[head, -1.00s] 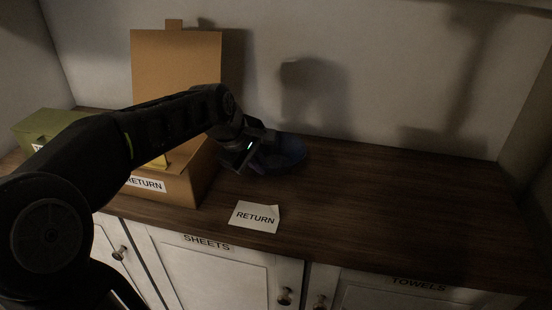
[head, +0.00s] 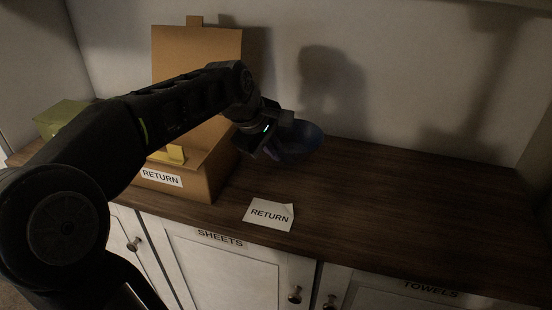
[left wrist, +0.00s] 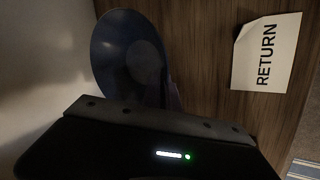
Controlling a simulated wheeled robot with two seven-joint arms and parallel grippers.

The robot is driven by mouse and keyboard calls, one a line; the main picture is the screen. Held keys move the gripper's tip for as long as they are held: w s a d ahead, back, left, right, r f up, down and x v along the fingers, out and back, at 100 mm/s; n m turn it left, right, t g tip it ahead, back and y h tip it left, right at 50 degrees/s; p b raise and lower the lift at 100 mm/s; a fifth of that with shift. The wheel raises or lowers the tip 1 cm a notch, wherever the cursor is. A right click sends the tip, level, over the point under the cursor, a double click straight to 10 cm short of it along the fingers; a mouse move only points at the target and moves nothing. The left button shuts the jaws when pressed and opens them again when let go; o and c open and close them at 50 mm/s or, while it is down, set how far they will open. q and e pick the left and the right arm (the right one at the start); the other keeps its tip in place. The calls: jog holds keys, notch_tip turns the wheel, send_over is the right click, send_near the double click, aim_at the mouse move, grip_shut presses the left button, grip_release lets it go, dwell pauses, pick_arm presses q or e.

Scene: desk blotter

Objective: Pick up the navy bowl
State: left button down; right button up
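The navy bowl (head: 308,137) is at the end of my left gripper (head: 280,146) in the head view, right of the box. It appears slightly tilted and raised a little above the wooden counter. My left gripper looks shut on the bowl's near-left side; the fingertips are dark and partly hidden. In the left wrist view the bowl (left wrist: 122,50) shows at the upper left, beyond the dark gripper body, with its round inside visible. My right gripper is not in view.
An open cardboard box (head: 195,187) labelled RETURN stands left of the bowl, with a yellow item (head: 171,155) in it. A white RETURN card (head: 268,214) lies at the counter's front. A green box (head: 62,119) is at far left. The counter (head: 420,205) to the right is clear.

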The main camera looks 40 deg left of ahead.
pick_arm(q)
notch_tip(320, 180, up, 6)
jog(key=shift+r+p, duration=0.25)
jog(key=shift+p, duration=0.05)
dwell(0.5)
